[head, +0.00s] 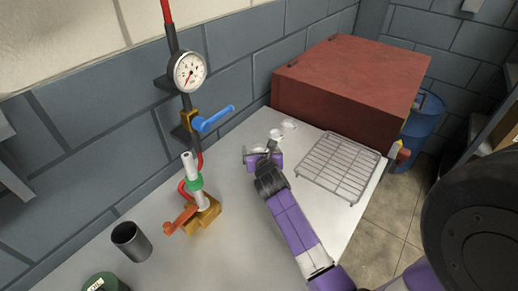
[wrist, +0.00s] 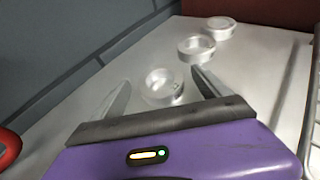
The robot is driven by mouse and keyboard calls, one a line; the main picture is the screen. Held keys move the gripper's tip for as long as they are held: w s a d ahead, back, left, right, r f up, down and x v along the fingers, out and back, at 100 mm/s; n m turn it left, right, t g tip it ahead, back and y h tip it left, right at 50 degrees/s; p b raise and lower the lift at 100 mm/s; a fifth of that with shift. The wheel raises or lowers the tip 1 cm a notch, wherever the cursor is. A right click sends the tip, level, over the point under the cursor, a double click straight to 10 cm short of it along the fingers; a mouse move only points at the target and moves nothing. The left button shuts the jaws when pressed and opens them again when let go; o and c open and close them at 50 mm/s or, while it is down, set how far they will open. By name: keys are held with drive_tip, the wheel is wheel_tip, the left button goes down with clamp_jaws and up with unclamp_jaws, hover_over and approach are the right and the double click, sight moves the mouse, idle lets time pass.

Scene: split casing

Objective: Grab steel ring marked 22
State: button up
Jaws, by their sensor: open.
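Three pale steel rings lie on the grey bench. The nearest ring (wrist: 162,87) shows between my fingertips in the wrist view. The middle ring (wrist: 196,48) and the far ring (wrist: 219,27) lie beyond it, close together. In the head view, the middle ring (head: 275,134) and far ring (head: 289,124) lie just past my gripper (head: 259,149), near the red box; the nearest ring is mostly hidden there. My gripper (wrist: 161,79) is open, with fingers spread on either side of the nearest ring. I cannot tell whether they touch it. No number is legible on any ring.
A wire rack (head: 339,166) lies right of my arm. A red box (head: 350,82) stands at the bench's back. Left are a brass-based valve fitting (head: 202,213), a pressure gauge (head: 188,72) with a blue lever (head: 214,119), and a dark cup (head: 131,242).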

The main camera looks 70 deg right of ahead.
drive_tip(key=shift+w+d+f, duration=0.1)
drive_tip(key=shift+w+d, duration=0.05)
drive_tip(key=shift+d, duration=0.05)
clamp_jaws()
idle(0.3)
drive_tip(key=shift+r, duration=0.25)
